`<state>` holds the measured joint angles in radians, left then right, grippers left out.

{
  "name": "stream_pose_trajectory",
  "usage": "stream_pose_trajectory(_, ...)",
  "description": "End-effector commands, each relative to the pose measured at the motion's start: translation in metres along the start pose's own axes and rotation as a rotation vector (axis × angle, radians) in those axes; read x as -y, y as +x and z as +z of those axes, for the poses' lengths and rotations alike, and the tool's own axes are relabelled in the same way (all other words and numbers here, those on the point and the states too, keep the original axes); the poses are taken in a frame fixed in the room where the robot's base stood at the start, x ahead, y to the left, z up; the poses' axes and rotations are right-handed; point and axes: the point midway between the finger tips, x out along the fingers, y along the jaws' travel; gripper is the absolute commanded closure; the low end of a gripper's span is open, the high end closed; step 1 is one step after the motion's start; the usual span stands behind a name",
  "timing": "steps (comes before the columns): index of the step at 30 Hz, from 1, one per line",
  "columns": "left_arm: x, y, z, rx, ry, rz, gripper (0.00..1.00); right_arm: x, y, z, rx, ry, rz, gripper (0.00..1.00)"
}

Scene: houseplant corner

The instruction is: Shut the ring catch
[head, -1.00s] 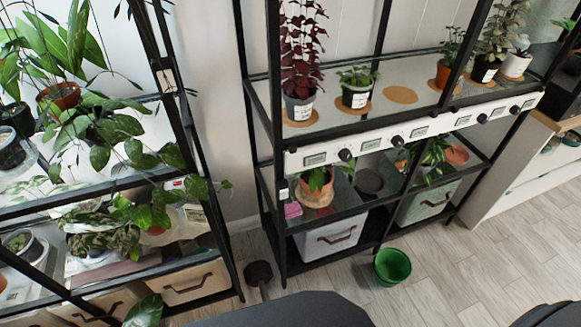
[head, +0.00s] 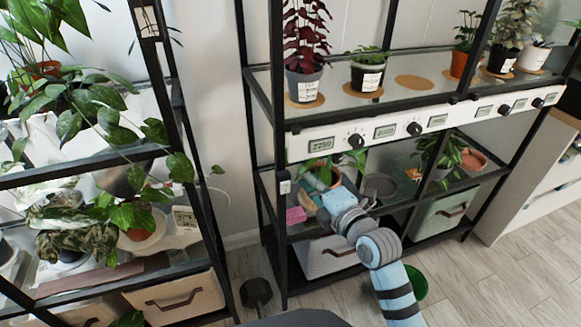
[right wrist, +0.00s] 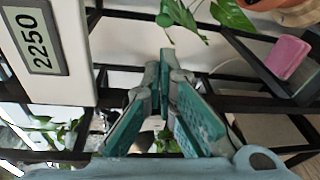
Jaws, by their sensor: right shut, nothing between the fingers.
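I cannot make out a ring catch clearly in either view. A small white fitting (head: 284,187) sits on the front left post of the middle shelf rack; I cannot tell what it is. My right gripper (head: 322,212) reaches into the lower shelf of this rack, below the white panel, and its fingers are mostly hidden by my own wrist. In the right wrist view my right gripper (right wrist: 164,60) is shut and empty, its fingertips together beside dark rack bars. My left gripper is not in view.
The white control panel (head: 374,133) has dials and displays; its 2250 display (right wrist: 38,42) is close in the wrist view. A pink block (head: 295,215) and a potted plant (head: 325,178) stand near the gripper. A green bucket (head: 417,281) is on the floor.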

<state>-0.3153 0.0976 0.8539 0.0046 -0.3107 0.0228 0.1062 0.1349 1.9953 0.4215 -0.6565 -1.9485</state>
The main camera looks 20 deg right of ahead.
Motion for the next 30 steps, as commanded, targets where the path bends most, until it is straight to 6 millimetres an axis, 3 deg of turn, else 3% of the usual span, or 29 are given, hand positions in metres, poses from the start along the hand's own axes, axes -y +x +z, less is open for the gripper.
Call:
stream_pose_trajectory(8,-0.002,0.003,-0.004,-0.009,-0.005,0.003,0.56,0.001,0.01,0.0,0.002,0.002,0.0,1.0)
stream_pose_trajectory(21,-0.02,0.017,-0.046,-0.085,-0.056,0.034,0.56,0.004,0.088,0.0,0.002,0.004,-0.002,1.0)
stream_pose_trajectory(30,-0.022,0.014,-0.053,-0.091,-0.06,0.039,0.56,0.001,0.101,0.001,0.002,0.003,-0.003,1.0)
